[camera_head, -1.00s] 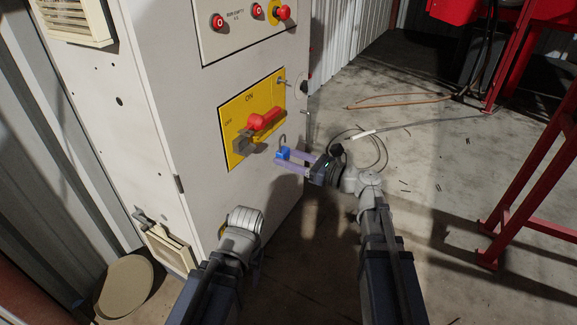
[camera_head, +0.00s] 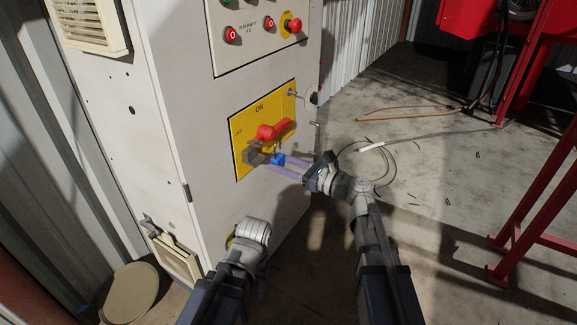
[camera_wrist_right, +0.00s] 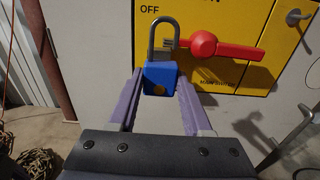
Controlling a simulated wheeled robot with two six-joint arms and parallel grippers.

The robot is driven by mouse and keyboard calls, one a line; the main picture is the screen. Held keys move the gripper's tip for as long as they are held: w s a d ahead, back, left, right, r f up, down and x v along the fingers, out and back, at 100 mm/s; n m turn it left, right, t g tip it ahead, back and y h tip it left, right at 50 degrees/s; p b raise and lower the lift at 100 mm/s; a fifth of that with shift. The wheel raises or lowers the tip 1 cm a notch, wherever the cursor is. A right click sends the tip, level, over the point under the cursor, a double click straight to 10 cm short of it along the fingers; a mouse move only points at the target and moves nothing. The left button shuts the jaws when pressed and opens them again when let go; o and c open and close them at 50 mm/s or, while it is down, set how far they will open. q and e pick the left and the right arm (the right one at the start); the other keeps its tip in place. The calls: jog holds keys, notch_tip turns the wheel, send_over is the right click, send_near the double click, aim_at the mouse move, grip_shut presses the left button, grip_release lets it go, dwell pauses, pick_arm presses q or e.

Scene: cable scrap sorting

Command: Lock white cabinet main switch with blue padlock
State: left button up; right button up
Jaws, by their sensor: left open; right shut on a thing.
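The white cabinet (camera_head: 220,170) carries a yellow switch plate (camera_head: 247,112) with ON and OFF marks. The main switch has a red handle (camera_head: 274,130), also in the right wrist view (camera_wrist_right: 225,48). A grey bracket (camera_head: 253,154) sits by it at lower left. My right gripper (camera_head: 276,164) is shut on the blue padlock (camera_wrist_right: 160,77), in front of the plate. The padlock is upright, shackle up. In the right wrist view the shackle overlaps a small grey piece beside the handle; I cannot tell whether it passes through. My left gripper (camera_head: 252,230) is open and empty, low before the cabinet.
Push buttons (camera_head: 262,25) sit above the plate. A latch (camera_head: 305,93) projects at the cabinet's right edge. A red frame (camera_head: 535,190) stands at the right.

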aim_at(253, 152)
jog(key=shift+x, duration=3.7)
jog(key=o, duration=1.2)
